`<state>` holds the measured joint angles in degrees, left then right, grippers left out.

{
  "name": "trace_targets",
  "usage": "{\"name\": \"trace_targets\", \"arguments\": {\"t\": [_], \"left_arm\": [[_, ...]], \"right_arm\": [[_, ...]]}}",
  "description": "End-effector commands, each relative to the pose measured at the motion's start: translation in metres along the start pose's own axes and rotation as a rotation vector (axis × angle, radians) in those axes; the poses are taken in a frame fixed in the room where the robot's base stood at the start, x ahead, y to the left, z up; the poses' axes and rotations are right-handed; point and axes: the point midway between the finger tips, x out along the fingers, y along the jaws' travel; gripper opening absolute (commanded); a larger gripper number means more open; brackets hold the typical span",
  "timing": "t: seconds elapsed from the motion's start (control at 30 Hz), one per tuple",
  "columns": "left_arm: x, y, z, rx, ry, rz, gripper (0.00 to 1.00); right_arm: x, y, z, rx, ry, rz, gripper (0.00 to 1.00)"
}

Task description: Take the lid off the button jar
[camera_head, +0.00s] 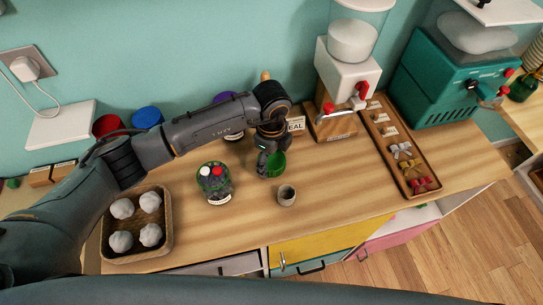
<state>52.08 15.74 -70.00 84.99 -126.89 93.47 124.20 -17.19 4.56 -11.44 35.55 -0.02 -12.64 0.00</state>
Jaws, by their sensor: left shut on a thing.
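The button jar (214,188) is a clear jar with dark, white and red pieces showing inside, and its top is uncovered. It stands on the wooden counter, left of my left gripper. My left gripper (264,163) is shut on a green round lid (277,164), which is tilted on edge and held to the right of the jar, apart from it. My right gripper does not show.
A small grey cup (286,194) stands just below the lid. A basket (112,250) with several white balls is at the left. A long wooden tray (388,138) with bows and a white dispenser (347,75) stand to the right. Counter (330,185) is clear right of the cup.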

Motion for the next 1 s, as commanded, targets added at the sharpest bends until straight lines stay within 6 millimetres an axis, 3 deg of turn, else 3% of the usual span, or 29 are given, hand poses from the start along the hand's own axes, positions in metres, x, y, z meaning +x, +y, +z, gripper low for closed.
{"name": "trace_targets", "arguments": {"t": [0.3, 0.33, 0.4, 0.43, 0.77, 1.0], "left_arm": [[0.005, 0.000, 0.000, 0.000, 0.000, 0.000, 0.31], [0.003, 0.000, 0.000, 0.000, 0.000, 0.000, 0.75], [0.003, 0.000, 0.000, 0.000, 0.000, 0.000, 0.89], [0.003, 0.000, 0.000, 0.000, 0.000, 0.000, 0.92], [0.002, 0.000, 0.000, 0.000, 0.000, 0.000, 0.92], [-0.022, -0.001, 0.001, 0.001, -0.001, -0.004, 0.92]], "right_arm": [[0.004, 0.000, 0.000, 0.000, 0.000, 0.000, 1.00], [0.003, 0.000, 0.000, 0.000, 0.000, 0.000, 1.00], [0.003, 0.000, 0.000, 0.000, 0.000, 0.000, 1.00], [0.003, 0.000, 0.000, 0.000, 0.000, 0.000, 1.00], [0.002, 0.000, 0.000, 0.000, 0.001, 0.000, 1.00], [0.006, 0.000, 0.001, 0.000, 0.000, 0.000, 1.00]]}}
